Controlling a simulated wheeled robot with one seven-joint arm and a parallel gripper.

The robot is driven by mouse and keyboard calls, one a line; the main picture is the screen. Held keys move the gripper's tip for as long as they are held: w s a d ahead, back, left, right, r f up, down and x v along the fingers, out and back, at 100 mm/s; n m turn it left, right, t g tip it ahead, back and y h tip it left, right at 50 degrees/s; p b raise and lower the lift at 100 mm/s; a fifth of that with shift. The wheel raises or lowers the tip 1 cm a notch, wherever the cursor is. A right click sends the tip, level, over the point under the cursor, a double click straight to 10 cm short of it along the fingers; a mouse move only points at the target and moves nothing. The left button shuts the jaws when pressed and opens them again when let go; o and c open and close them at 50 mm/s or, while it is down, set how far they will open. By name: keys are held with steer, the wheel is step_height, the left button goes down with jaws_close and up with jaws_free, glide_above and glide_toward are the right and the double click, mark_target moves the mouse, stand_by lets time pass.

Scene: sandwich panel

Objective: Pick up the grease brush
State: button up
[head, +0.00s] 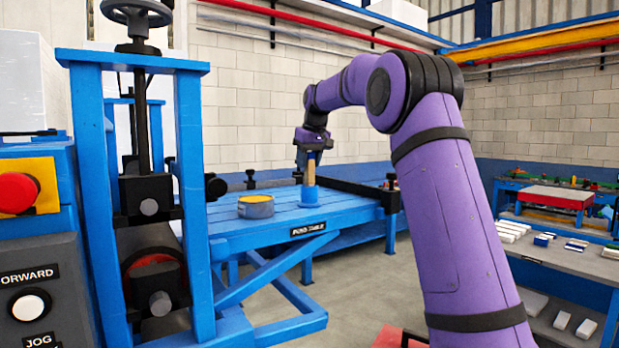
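A tan, upright stick that looks like the grease brush's handle (311,171) rises from a blue holder or base (309,195) on the blue table (285,223). My gripper (311,158) points down right at the top of the tan handle, with its dark fingers around or just in front of it. At this size I cannot tell whether the fingers touch or grip it. The brush's lower end is hidden or merges with the blue part.
A round yellow and grey tin (256,206) stands on the table to the left of the brush. A black rail (350,188) runs along the table's right side. A blue roller machine (190,190) stands at the left. A workbench (560,245) with small parts is at the right.

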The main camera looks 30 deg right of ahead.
jaws_close()
steer(key=shift+r, duration=0.15)
